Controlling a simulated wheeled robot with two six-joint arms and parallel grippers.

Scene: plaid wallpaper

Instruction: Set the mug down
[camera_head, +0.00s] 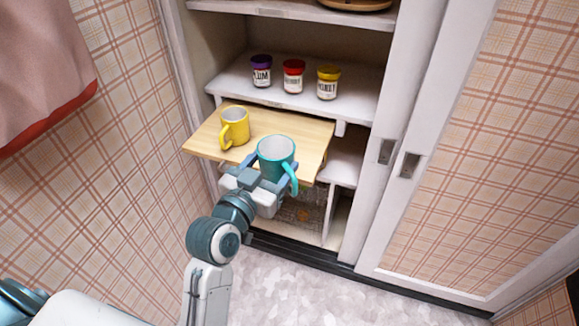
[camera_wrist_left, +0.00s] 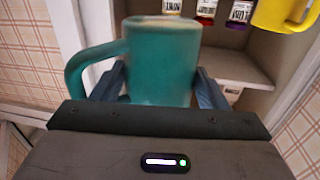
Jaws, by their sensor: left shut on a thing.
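A teal mug (camera_head: 277,158) is upright between the fingers of my left gripper (camera_head: 262,172), which is shut on it. In the head view the mug overlaps the front of a pale wooden pull-out board (camera_head: 205,142); I cannot tell whether its base touches the board. The left wrist view shows the teal mug (camera_wrist_left: 160,62) up close, its handle to the left, with a finger of the left gripper (camera_wrist_left: 158,88) on each side. My right gripper is not in view.
A yellow mug (camera_head: 235,125) stands on the board's left part and shows in the wrist view (camera_wrist_left: 280,14). Purple-lidded (camera_head: 261,71), red-lidded (camera_head: 293,77) and yellow-lidded (camera_head: 327,83) jars stand on the shelf above. Board right of the teal mug is bare. A sliding door (camera_head: 470,170) stands right.

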